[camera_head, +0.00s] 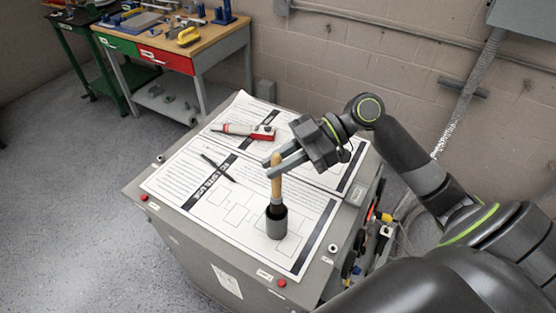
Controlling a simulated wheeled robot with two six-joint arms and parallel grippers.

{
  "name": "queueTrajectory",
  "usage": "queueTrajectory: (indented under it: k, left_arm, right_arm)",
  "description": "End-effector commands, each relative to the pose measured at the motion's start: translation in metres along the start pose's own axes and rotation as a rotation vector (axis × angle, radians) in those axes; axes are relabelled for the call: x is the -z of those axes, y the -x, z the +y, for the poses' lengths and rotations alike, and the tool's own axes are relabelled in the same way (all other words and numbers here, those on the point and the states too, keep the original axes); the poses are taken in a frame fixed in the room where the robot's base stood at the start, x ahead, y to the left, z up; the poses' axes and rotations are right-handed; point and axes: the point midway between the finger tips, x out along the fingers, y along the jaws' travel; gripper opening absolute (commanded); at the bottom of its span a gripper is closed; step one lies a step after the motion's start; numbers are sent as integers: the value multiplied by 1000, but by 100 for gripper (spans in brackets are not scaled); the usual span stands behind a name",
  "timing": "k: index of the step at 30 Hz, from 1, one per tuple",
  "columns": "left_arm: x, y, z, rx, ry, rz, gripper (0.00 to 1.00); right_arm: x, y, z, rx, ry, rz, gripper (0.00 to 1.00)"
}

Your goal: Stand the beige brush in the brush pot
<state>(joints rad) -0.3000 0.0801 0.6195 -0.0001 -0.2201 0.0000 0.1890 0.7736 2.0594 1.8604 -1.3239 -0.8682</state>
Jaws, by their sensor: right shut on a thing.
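The beige brush (277,186) stands upright, its dark lower end down at the mouth of the grey brush pot (276,227). The lower end seems to be inside the pot, but the pot's wall hides how deep it reaches. The pot stands on the printed sheet near the front of the cabinet top. My right gripper (271,168) comes in from the right and is shut on the upper part of the brush handle, above the pot. My left gripper is not in view.
A red and white tool (243,131) and a thin black pen-like thing (217,167) lie on the sheets (185,182) behind the pot. The grey cabinet (190,246) has connectors at its right side. A workbench (185,45) stands at the back left.

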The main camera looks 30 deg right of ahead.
Motion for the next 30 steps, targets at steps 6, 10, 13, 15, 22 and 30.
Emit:
queueTrajectory:
  k: [6, 10, 13, 15, 22, 30]
  left_arm:
    - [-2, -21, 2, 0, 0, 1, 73]
    - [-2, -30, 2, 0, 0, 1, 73]
    - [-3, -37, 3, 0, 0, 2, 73]
    - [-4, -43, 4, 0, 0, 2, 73]
    - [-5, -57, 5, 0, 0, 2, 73]
    - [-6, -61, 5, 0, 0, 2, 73]
  right_arm:
    - [-20, -8, 0, 0, 0, 0, 0]
    - [-30, -12, 0, 0, 0, 0, 0]
    - [-38, -15, 0, 0, 0, 0, 0]
    - [-43, -17, 0, 0, 0, 0, 0]
    - [-58, -23, 0, 0, 0, 0, 0]
    - [-61, -25, 0, 0, 0, 0, 0]
